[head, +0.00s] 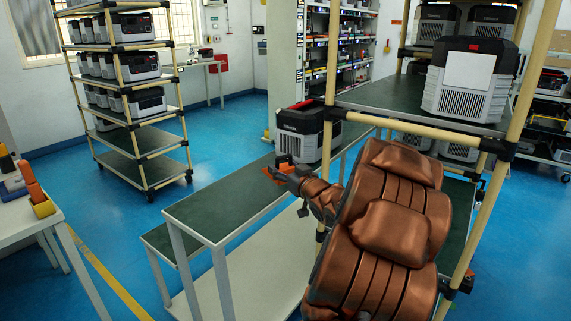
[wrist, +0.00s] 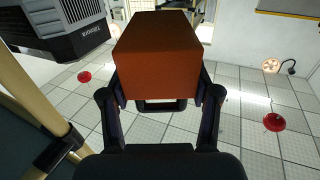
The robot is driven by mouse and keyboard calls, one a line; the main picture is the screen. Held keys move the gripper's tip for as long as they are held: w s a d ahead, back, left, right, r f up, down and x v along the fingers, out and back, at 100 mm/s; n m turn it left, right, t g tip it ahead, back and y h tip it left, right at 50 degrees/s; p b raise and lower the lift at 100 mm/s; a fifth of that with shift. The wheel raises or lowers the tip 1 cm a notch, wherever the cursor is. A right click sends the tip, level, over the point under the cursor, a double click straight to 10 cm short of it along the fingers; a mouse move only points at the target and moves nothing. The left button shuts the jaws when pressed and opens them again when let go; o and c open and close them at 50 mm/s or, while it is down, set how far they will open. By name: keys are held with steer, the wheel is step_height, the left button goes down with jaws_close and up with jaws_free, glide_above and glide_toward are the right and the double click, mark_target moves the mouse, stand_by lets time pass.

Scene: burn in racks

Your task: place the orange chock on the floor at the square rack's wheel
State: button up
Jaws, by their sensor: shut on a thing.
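In the wrist view the chock (wrist: 158,68) is a plain orange block between the two dark fingers of my gripper (wrist: 160,92). A beige-post shelf rack (head: 137,140) on small black wheels stands on the blue floor at the left back. One front wheel (head: 150,196) shows at its lower corner. The chock is far from that wheel and above the floor.
A green-topped bench (head: 215,205) lies below my gripper. A near rack (head: 390,105) with boxy grey units (head: 470,80) stands at the right. A white table (head: 22,215) is at the left edge. Blue floor (head: 105,225) is clear between table and bench.

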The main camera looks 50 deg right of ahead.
steer(key=w+d+f, duration=0.1)
steer(key=w, duration=0.2)
steer(key=w+d+f, duration=0.1)
steer(key=w+f, duration=0.1)
steer(key=w, duration=0.1)
steer(key=w+d+f, duration=0.1)
steer(key=w+f, duration=0.1)
steer(key=w, duration=0.1)
steer(key=shift+w+d+f, duration=0.2)
steer(key=shift+w+d, duration=0.05)
steer(key=shift+w, duration=0.05)
steer(key=shift+w+d+f, duration=0.25)
steer(key=shift+w+f, duration=0.25)
steer(key=shift+w, duration=0.1)
steer(key=shift+w+d+f, duration=0.2)
steer(key=shift+w+f, duration=0.3)
steer(key=shift+w, duration=0.05)
steer(key=shift+f, duration=0.1)
steer(key=o, duration=1.5)
